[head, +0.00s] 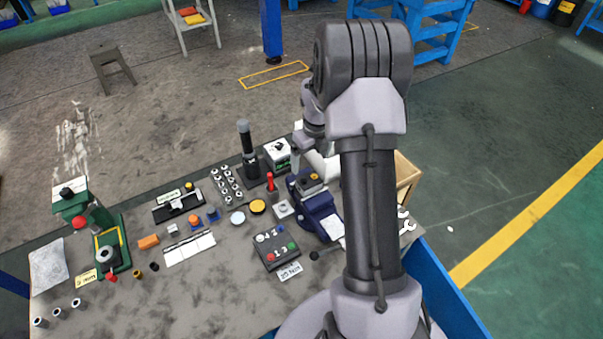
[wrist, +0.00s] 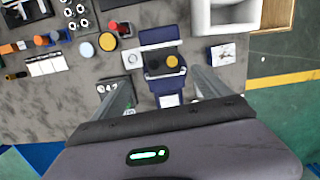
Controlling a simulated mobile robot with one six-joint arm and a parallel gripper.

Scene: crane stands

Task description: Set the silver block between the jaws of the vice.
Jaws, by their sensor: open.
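The blue vice (head: 318,206) stands near the right side of the bench. In the wrist view the vice (wrist: 159,38) is seen from above, with a dark piece bearing a yellow disc (wrist: 172,61) in its jaw area. A silver-grey square block (head: 283,208) sits on the bench just left of the vice. It also shows in the wrist view (wrist: 131,57), close beside the vice and apart from my fingers. My gripper (wrist: 160,78) is open and empty above the vice, its fingers spread to either side of it. My arm hides part of the vice's surroundings in the head view.
A dark button box (head: 276,246) lies in front of the silver block. A red-handled tool (head: 270,183), yellow and pale discs and several metal nuts stand to the left. A wooden crate (head: 406,172) is at the right.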

